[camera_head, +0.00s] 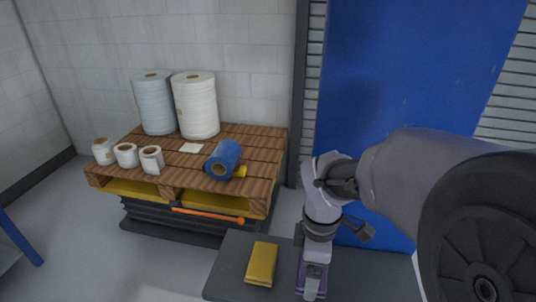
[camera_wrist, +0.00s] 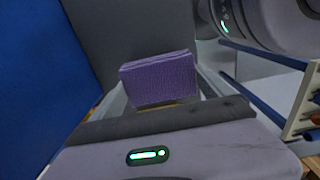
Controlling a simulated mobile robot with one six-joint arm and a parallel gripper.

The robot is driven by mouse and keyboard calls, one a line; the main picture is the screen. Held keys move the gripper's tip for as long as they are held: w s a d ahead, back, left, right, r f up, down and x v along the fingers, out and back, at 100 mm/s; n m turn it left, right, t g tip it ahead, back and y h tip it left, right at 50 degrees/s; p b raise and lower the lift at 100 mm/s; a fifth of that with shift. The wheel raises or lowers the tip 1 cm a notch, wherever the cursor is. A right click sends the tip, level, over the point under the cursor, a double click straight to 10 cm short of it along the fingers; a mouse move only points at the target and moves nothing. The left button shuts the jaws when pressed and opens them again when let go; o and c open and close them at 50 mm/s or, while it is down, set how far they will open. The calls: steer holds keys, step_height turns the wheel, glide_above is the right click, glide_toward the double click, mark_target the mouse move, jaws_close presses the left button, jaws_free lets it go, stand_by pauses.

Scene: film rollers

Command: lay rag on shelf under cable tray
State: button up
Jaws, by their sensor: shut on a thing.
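The rag is a folded purple cloth (camera_wrist: 158,78), upright in front of my wrist in the wrist view. My gripper (camera_head: 312,284) points down at the bottom of the head view and is shut on the purple rag, of which only small purple edges show there. A yellow folded cloth (camera_head: 262,262) lies on a dark grey surface (camera_head: 232,262) just left of my gripper. I cannot pick out a cable tray or the shelf under it in either view.
A wooden pallet (camera_head: 255,150) at the left bears large white rolls (camera_head: 198,105), small white rolls (camera_head: 126,155) and a blue roll (camera_head: 223,159). A tall blue panel (camera_head: 400,70) stands behind my arm. A rack with blue rails (camera_wrist: 262,52) shows at right in the wrist view.

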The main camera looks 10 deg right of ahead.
steer(key=shift+w+a+f, duration=0.15)
steer(key=shift+w, duration=0.65)
steer(key=shift+w+f+b, duration=0.2)
steer(key=shift+b, duration=0.1)
step_height(320, 180, down, 3)
steer(key=shift+f+b, duration=0.1)
steer(key=shift+b, duration=1.05)
steer(key=shift+r, duration=0.2)
